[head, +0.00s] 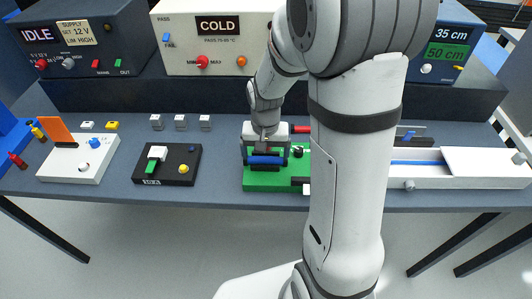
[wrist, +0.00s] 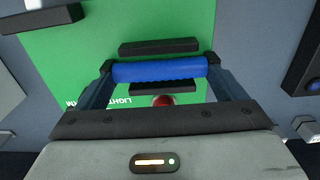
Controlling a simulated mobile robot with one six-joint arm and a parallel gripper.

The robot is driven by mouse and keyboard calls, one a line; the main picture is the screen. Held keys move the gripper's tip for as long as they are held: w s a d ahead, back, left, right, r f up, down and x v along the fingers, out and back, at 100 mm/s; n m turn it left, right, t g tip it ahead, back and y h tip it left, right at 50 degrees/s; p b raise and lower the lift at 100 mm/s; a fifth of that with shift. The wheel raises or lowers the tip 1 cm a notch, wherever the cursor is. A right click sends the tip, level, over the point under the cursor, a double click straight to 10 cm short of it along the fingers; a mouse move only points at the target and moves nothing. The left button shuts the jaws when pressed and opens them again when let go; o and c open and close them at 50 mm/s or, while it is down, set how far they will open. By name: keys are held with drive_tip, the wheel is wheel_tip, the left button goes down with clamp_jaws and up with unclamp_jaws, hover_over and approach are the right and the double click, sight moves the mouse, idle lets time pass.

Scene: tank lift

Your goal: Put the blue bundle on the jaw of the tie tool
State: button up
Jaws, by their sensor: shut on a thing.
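The blue bundle (wrist: 160,70) is a short blue cylinder lying crosswise between the two fingertips of my gripper (wrist: 159,69), which is shut on its ends. In the head view the bundle (head: 266,160) shows below my gripper (head: 266,153), over the green board (head: 262,183). I cannot tell whether the bundle touches the board. A small black unit (head: 150,179) with a white-and-green lever and a yellow button stands left of the board. No tool has a readable tie label, so I cannot tell for sure which is the tie tool.
Black bars (wrist: 158,46) and a red round part (wrist: 163,100) sit on the green board. A white unit (head: 66,166) with an orange plate stands at left. A long white tray (head: 452,182) lies at right. Instrument boxes line the back. Bare table separates the units.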

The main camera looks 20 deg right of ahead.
sight(265, 157)
drive_tip(key=o, duration=0.7)
drive_tip(key=shift+f, duration=0.1)
wheel_tip(265, 157, up, 11)
drive_tip(key=s+r+n+t, duration=0.1)
drive_tip(key=s, duration=0.3)
drive_tip(key=s+r+n+t, duration=0.1)
drive_tip(key=s, duration=0.4)
drive_tip(key=s+r+n+t, duration=0.1)
drive_tip(key=s, duration=0.4)
drive_tip(key=shift+s+d+r+n, duration=0.1)
drive_tip(key=shift+d+r+n, duration=0.1)
drive_tip(key=shift+r+n, duration=0.15)
